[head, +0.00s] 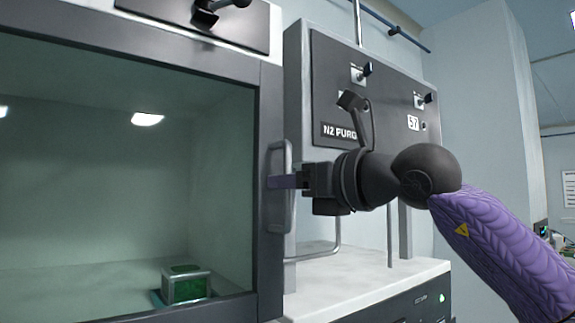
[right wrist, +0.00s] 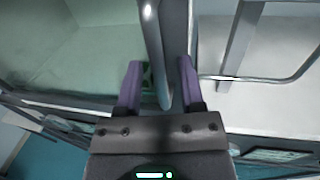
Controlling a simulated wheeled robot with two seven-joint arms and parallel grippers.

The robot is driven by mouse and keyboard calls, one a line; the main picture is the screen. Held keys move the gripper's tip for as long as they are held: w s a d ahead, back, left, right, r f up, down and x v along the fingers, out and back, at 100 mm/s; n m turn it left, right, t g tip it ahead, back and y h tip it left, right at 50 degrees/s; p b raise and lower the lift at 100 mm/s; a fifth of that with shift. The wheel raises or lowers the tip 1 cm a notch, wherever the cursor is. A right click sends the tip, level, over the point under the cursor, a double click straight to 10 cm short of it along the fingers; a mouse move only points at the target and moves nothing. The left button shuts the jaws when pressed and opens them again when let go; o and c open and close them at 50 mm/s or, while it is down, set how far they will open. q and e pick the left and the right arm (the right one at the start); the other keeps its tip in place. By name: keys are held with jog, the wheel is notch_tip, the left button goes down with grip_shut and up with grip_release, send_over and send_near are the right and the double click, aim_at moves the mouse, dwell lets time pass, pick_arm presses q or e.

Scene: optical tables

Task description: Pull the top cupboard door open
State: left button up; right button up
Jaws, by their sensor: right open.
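The cupboard door (head: 262,200) has a grey frame around a large glass pane (head: 90,170) and fills the left of the head view; it looks closed. Its upright metal bar handle (head: 289,220) is on the right side of the frame. My right gripper (head: 280,182) is at the handle, with its purple fingers pointing left. In the right wrist view, the handle (right wrist: 155,45) runs between the two open fingers (right wrist: 160,72), with a gap visible on the right side. My left gripper is not in view.
A green box-like object (head: 186,287) stands inside behind the glass. A grey panel labelled N2 PURGE (head: 335,90), with valves, stands right of the door, close to my right wrist. A white worktop (head: 345,285) lies below my right arm.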

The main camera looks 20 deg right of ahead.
jog(key=shift+w+a, duration=0.3)
jog(key=shift+w, duration=0.15)
grip_shut()
dwell(1.1)
